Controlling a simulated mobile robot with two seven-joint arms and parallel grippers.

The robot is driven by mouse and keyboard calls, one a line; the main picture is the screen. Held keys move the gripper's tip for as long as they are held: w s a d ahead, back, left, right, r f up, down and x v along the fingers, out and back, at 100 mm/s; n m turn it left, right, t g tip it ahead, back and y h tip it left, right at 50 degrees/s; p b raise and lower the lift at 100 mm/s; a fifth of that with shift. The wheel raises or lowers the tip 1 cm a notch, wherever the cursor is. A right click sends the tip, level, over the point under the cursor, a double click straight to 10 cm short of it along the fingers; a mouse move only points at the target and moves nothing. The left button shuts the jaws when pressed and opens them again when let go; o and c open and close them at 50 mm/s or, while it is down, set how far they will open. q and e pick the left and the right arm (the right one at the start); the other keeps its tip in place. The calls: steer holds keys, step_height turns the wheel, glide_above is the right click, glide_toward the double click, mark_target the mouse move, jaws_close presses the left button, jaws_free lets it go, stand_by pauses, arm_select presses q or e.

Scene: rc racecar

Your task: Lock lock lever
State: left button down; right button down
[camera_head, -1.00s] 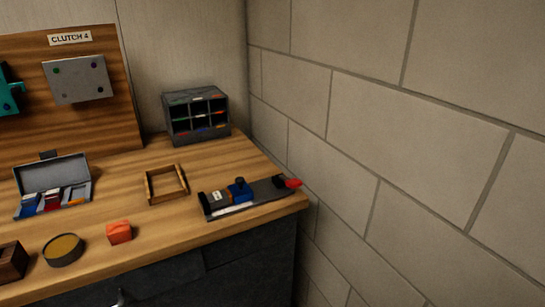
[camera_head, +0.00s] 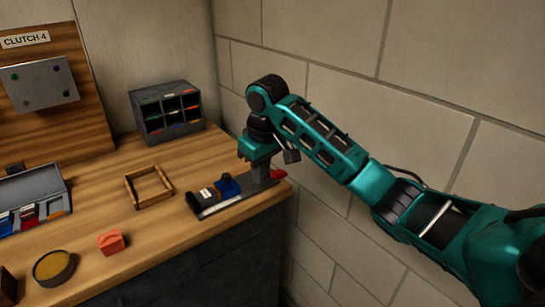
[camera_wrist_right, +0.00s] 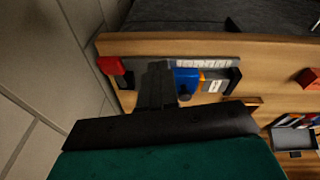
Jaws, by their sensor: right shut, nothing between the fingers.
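A long dark fixture (camera_head: 219,208) lies along the right end of the workbench, near its front edge. It carries a blue block (camera_head: 228,186) and a red-tipped end (camera_head: 278,174), which may be the lock lever; I cannot tell for sure. In the right wrist view the red piece (camera_wrist_right: 110,66) is left of the fingers and the blue block (camera_wrist_right: 187,80) is just right of them. My right gripper (camera_head: 262,178) is shut and empty, pointing down over the fixture between blue block and red end. Its fingers (camera_wrist_right: 160,70) hide part of the fixture; contact cannot be told. My left gripper is not in view.
A block wall (camera_head: 330,110) stands close on the right. A compartment organizer (camera_head: 165,108) stands behind, with a wooden frame (camera_head: 148,186) left of the fixture. An orange block (camera_head: 112,242) and a round tin (camera_head: 54,267) are at the front left.

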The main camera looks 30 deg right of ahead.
step_height(320, 180, up, 12)
steer(key=m, duration=0.2)
glide_above(277, 171)
steer(key=s, duration=0.1)
steer(key=f, duration=1.2)
steer(key=shift+w+d+f, duration=0.1)
steer(key=shift+w+f, duration=0.1)
steer(key=shift+s+f, duration=0.1)
steer(key=shift+f, duration=0.25)
